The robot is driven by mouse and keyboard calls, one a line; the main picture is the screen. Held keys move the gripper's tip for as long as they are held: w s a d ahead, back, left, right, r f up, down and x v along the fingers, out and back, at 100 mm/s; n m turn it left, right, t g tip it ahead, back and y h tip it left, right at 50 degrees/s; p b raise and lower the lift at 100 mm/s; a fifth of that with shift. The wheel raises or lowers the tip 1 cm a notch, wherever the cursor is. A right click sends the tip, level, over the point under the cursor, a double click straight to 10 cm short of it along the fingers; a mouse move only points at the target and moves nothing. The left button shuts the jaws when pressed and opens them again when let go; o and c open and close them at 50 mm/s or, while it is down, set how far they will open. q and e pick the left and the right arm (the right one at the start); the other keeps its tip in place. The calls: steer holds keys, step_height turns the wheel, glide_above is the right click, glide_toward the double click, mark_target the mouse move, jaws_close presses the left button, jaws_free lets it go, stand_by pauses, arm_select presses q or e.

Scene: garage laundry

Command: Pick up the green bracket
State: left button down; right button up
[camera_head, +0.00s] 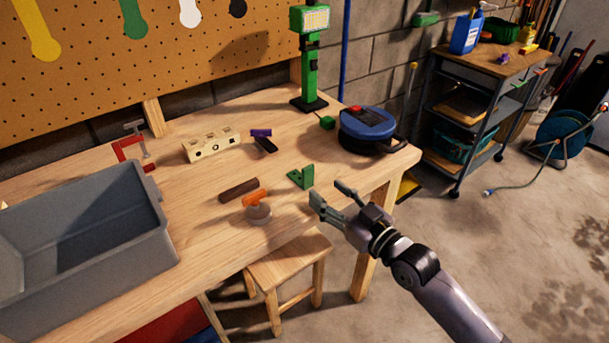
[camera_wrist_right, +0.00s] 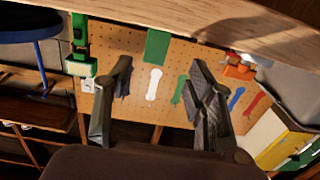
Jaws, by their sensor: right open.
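The green bracket (camera_head: 301,177) is a small angled piece on the wooden workbench near its front right edge. In the right wrist view, which looks upside down, the bracket (camera_wrist_right: 157,46) shows at the bench edge, between and beyond my fingers. My right gripper (camera_head: 327,191) is open and empty, just in front of the bracket and to its right, apart from it. Its two fingers also show in the wrist view (camera_wrist_right: 162,72), spread wide. My left gripper is not in view.
Close left of the bracket lie an orange-handled tool (camera_head: 256,204) and a dark brown bar (camera_head: 239,190). A blue round device (camera_head: 367,127) and a green lamp (camera_head: 310,60) stand behind. A grey bin (camera_head: 150,212) fills the left. A stool (camera_head: 289,264) stands below the front edge.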

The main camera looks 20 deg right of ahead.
mark_target(310, 175)
steer(key=x, duration=0.3)
steer(key=shift+w, duration=0.15)
steer(key=shift+d+p+x, duration=0.2)
steer(key=shift+p+x, duration=0.35)
steer(key=shift+x, duration=2.2)
jaws_close()
